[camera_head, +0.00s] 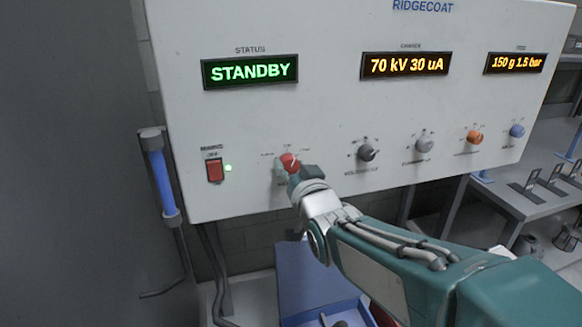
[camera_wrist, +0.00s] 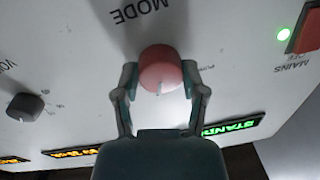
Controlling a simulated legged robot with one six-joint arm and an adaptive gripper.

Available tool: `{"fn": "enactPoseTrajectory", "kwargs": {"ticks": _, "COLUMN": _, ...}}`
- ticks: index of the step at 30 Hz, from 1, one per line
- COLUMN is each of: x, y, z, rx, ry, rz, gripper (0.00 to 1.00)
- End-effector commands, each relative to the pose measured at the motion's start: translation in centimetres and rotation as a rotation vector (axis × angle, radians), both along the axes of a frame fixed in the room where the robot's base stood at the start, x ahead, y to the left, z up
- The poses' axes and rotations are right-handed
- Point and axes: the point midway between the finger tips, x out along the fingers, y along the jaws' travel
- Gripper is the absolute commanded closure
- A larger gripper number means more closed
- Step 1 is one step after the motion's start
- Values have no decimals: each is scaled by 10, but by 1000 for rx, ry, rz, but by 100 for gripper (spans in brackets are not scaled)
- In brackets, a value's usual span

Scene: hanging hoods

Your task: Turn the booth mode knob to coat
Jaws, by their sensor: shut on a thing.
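The red booth mode knob (camera_head: 288,161) is on the white control panel, between the mains switch and a dark knob. In the wrist view the knob (camera_wrist: 160,70) sits between the two fingers, under the upside-down word MODE. Its pale pointer line shows on the side towards my palm. My gripper (camera_wrist: 160,78) is shut on the knob, one finger on each side. In the head view my gripper (camera_head: 290,168) reaches the panel from the lower right and hides part of the markings around the knob. The mode labels are too small to read.
The red mains switch (camera_head: 215,170) has a lit green lamp beside it. The status display (camera_head: 250,72) reads STANDBY. A dark knob (camera_head: 366,153), a grey knob (camera_head: 424,145), an orange knob (camera_head: 474,137) and a blue knob (camera_head: 517,130) stand to the right.

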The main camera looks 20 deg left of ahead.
Motion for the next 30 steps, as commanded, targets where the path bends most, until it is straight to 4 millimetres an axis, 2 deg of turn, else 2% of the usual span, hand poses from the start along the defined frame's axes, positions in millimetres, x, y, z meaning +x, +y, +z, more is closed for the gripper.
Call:
{"fn": "enactPoseTrajectory", "kwargs": {"ticks": 15, "x": 0, "y": -1, "z": -2, "rx": 337, "ry": 288, "rz": 0, "gripper": 93}}
{"fn": "enactPoseTrajectory", "kwargs": {"ticks": 30, "x": 1, "y": -2, "z": -3, "rx": 474, "ry": 405, "rz": -3, "gripper": 93}}
